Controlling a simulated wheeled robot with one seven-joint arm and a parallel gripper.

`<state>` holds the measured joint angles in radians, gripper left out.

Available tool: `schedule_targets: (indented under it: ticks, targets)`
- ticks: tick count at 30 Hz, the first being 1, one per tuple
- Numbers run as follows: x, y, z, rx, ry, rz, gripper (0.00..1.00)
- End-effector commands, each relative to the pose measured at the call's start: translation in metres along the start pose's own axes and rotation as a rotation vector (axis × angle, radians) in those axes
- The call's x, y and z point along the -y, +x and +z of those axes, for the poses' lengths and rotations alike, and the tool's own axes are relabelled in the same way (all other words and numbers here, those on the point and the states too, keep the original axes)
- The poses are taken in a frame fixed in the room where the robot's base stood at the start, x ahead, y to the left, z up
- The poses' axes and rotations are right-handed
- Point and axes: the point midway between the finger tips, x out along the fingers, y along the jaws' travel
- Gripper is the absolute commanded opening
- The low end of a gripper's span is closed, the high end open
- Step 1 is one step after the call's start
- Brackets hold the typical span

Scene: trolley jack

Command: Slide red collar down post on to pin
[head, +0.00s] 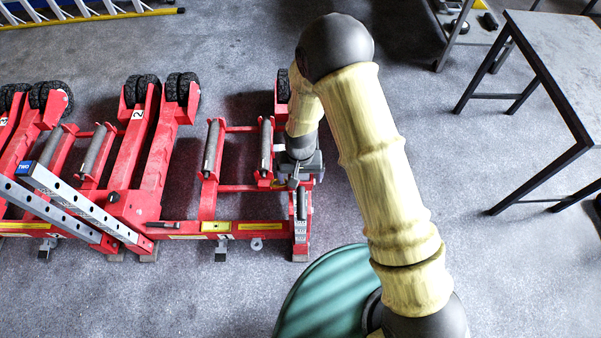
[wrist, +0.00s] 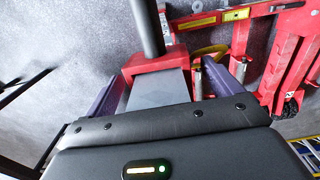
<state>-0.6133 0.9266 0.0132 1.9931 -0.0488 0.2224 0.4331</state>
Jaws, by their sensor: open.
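The red collar (wrist: 150,62) shows in the wrist view, just past my gripper, with a dark round bar (wrist: 147,22) running away from it. A flat grey face (wrist: 160,89), perhaps the post, lies between the collar and my palm. My gripper (wrist: 175,80) is open, with a purple finger on each side of the grey face. I cannot tell whether either finger touches it. A small metal pin-like part (wrist: 197,80) stands right of the grey face; I cannot tell if it is the pin. In the head view my gripper (head: 298,172) is over the jack's right end and hides the collar.
The red jack frame (head: 180,229) fills the left side, with rollers, black wheels and perforated grey bars (head: 80,205). A table (head: 560,60) stands at the right. A ladder (head: 85,14) lies at the upper left.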

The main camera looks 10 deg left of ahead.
Motion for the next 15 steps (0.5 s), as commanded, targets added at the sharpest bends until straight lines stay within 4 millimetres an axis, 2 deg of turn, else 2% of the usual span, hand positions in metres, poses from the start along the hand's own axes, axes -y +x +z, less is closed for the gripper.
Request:
schedule_targets:
  ticks: [5, 8, 15]
  targets:
    - [0.000, -0.006, 0.000, -0.001, 0.000, 0.000, 0.91]
    - [0.000, -0.016, -0.001, -0.003, 0.000, -0.001, 0.91]
    - [0.001, -0.052, -0.001, -0.004, 0.000, -0.002, 0.91]
